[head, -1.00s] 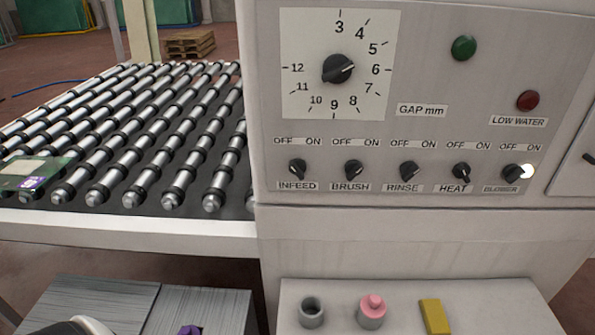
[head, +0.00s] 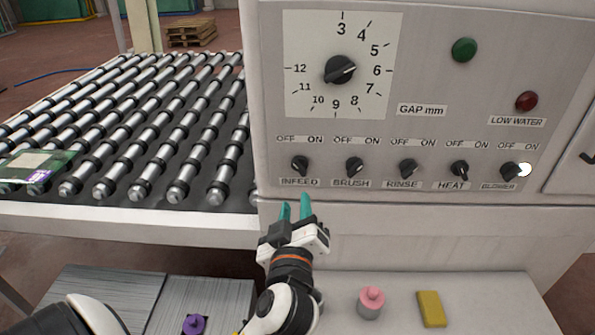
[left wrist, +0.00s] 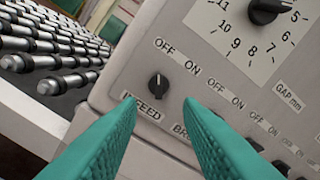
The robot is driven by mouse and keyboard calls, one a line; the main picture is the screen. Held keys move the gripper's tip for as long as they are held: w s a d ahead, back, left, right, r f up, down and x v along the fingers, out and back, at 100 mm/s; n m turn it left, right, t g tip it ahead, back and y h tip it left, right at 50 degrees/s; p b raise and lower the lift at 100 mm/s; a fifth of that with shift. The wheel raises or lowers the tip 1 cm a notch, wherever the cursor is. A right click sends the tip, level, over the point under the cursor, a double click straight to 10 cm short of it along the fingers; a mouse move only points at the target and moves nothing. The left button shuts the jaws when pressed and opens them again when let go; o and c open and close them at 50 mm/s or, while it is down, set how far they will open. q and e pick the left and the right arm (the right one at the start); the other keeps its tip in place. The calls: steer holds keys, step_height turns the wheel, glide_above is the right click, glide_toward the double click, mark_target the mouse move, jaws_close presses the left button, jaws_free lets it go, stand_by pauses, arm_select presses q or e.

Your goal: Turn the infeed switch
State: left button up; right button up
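The infeed switch (head: 300,166) is a small black knob on the grey control panel, between an OFF/ON label above and an INFEED label below. In the left wrist view the knob (left wrist: 158,86) stands ahead, between and beyond the fingertips. Its white mark points roughly up in that view. My left gripper (head: 296,207) has teal fingers, held apart and empty, just below the INFEED label in the head view. The fingers (left wrist: 160,105) do not touch the knob. My right gripper is not in view.
The brush (head: 355,167), rinse (head: 408,167), heat (head: 459,168) and blower (head: 510,171) knobs sit in a row to the right. A gap dial (head: 340,69) is above. A roller conveyor (head: 130,140) lies left. A shelf below holds a pink-topped object (head: 371,302) and a yellow block (head: 431,309).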

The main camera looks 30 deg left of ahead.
mark_target(298, 169)
arm_select(q)
steer(key=p+x, duration=0.3)
steer(key=x, duration=0.6)
steer(key=shift+w+a, duration=0.2)
steer(key=shift+a, duration=0.05)
steer(key=shift+w+a+p, duration=0.35)
steer(key=shift+w, duration=0.2)
steer(key=shift+c, duration=0.5)
jaws_close()
